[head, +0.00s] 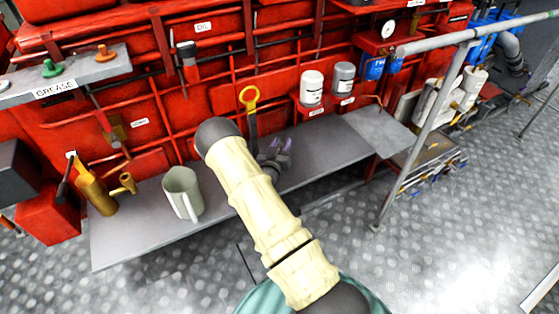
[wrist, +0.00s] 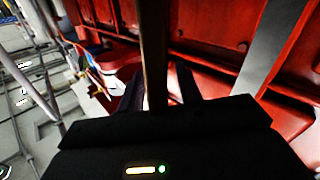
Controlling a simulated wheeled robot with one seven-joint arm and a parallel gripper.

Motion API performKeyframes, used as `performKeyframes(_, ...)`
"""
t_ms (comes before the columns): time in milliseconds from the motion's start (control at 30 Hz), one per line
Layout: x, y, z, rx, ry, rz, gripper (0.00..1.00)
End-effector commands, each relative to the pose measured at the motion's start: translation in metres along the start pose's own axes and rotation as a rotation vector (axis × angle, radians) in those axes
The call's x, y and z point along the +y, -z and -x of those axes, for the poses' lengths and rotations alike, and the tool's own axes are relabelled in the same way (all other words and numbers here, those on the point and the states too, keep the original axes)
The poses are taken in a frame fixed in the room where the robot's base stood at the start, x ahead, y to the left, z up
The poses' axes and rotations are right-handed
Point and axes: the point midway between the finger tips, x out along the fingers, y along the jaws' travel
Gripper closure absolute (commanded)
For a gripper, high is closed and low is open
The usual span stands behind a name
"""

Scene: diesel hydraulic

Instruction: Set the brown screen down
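In the wrist view, a narrow dark brown upright strip (wrist: 154,50) stands between the fingers of my gripper (wrist: 158,92) and runs out of the top of the picture. I take it to be the brown screen, seen nearly edge-on. My gripper appears shut on it; its lower end is hidden by the gripper body. In the head view, my gripper (head: 275,158) is partly hidden behind my pale arm, above the grey shelf (head: 325,155). The screen is not clearly recognisable there.
A grey-green jug (head: 182,193) and a brass oil can (head: 97,192) are on the left. White (head: 312,88) and grey (head: 343,78) canisters stand behind. A grey railing (head: 425,120) is on the right.

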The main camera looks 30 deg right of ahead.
Motion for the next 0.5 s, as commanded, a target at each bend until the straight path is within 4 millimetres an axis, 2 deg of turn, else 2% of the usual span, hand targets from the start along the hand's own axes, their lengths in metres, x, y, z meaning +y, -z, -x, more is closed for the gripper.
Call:
performKeyframes(33, 0.0, 0.0001, 0.0001, 0.0, 0.0, 0.0, 0.69)
performKeyframes(200, 0.0, 0.0001, 0.0001, 0.0, 0.0, 0.0, 1.0)
performKeyframes(500, 0.0001, 0.0003, 0.0, 0.001, 0.0, 0.0, 1.0)
